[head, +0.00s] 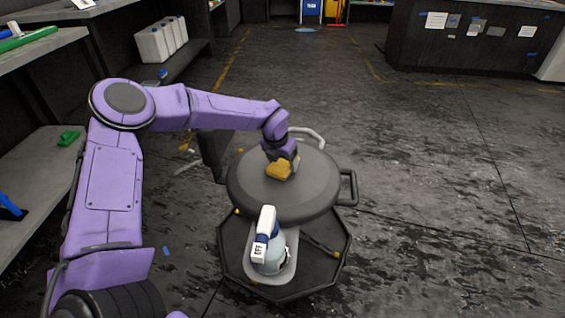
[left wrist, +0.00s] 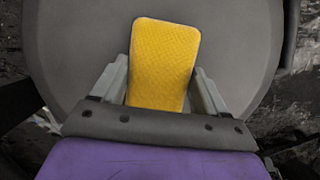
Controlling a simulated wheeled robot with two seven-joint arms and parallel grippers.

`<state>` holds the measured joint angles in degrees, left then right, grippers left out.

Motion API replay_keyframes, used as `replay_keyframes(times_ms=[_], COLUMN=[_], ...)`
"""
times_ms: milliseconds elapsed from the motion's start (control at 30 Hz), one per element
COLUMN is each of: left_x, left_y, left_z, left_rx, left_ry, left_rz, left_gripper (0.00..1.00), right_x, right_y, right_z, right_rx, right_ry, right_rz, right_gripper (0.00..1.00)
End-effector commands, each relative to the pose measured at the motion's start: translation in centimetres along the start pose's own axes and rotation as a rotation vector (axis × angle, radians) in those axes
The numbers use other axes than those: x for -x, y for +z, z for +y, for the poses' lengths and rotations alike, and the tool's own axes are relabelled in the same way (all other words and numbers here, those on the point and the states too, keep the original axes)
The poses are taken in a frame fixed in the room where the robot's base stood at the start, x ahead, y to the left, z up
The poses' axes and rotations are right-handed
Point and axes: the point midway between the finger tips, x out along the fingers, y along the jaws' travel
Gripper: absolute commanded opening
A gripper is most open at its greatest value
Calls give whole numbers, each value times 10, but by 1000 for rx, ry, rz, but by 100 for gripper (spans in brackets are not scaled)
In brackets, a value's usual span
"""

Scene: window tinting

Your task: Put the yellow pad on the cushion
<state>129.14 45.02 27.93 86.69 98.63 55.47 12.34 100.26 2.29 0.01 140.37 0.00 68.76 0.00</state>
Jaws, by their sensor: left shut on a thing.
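The yellow pad (head: 279,169) is at my left gripper (head: 281,160), over the round grey cushion (head: 255,200) of a stool. In the left wrist view the pad (left wrist: 165,55) sits between the two fingers of my left gripper (left wrist: 163,85), which is shut on it. The cushion (left wrist: 85,55) fills the space behind the pad in that view. I cannot tell whether the pad touches the cushion. My right gripper is not in view.
A spray bottle (head: 268,245) stands on the stool's dark lower tray (head: 320,268). A handle (head: 350,188) sticks out at the cushion's right. Shelves (head: 45,165) line the left side, with a green object (head: 68,138). The floor to the right is open.

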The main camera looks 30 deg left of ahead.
Motion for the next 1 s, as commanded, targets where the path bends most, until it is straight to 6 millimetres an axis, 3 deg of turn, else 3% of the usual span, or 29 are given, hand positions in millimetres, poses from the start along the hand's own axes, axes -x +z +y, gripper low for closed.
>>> replay_keyframes(times_ms=[200,233,300,567,667,1000], left_x=[-2,-2,-1,0,8,92], left_y=[-1,-1,-1,0,1,2], left_z=[0,0,0,0,0,-1], left_rx=[0,1,0,0,0,1], left_ry=[0,0,0,0,-1,-2], left_rz=[1,1,1,0,-1,-2], left_gripper=[44,77,99,99,99,99], right_x=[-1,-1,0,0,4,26], right_y=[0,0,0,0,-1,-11], right_z=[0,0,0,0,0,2], right_rx=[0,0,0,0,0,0], right_ry=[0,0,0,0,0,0], right_rz=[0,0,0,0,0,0], right_gripper=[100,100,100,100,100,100])
